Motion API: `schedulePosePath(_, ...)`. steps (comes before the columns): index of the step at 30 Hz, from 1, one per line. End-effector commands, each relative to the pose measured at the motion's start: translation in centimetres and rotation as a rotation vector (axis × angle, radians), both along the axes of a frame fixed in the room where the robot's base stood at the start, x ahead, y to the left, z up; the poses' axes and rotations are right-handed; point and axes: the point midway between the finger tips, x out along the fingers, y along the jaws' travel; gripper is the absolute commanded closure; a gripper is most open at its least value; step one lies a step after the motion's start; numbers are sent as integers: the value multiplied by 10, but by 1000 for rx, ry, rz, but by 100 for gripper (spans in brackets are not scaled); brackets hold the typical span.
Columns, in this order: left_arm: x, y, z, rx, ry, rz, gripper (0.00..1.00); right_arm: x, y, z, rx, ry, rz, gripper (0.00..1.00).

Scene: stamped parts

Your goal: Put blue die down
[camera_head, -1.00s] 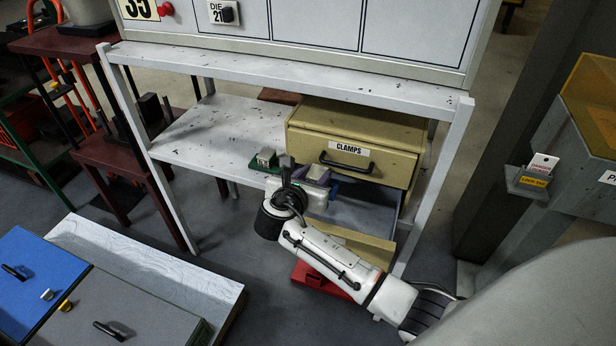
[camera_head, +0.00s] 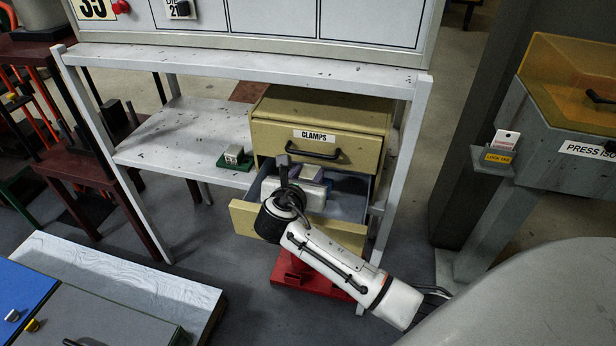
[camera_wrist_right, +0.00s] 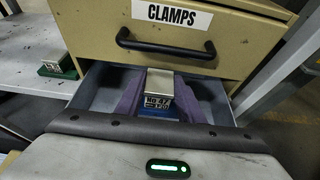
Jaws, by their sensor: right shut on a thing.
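The blue die, a pale metal block with a number label on a blue base, shows in the right wrist view (camera_wrist_right: 159,102). My right gripper (camera_wrist_right: 160,92) is shut on it, with a purple-grey finger on each side. In the head view the right gripper (camera_head: 306,174) is over the open lower drawer (camera_head: 348,190), under the closed drawer labelled CLAMPS (camera_head: 318,148). The wrist hides most of the die there. Whether the die touches the drawer floor cannot be told. My left gripper is not in view.
A green-based die (camera_head: 234,158) stands on the white shelf (camera_head: 170,140), left of the drawers. The shelf around it is largely bare. The white frame's legs (camera_head: 402,165) stand close on the right. A red base (camera_head: 305,278) lies on the floor below.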

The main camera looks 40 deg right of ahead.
Motion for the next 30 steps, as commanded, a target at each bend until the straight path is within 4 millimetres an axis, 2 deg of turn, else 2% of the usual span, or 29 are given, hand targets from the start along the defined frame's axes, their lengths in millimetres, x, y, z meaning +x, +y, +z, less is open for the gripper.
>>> schedulePosePath(11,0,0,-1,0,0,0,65,2,-1,5,-5,-12,1,100)
schedulePosePath(29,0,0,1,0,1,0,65,2,-1,-7,-5,-12,1,100)
schedulePosePath(30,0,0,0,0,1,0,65,0,0,-13,-1,-1,0,59)
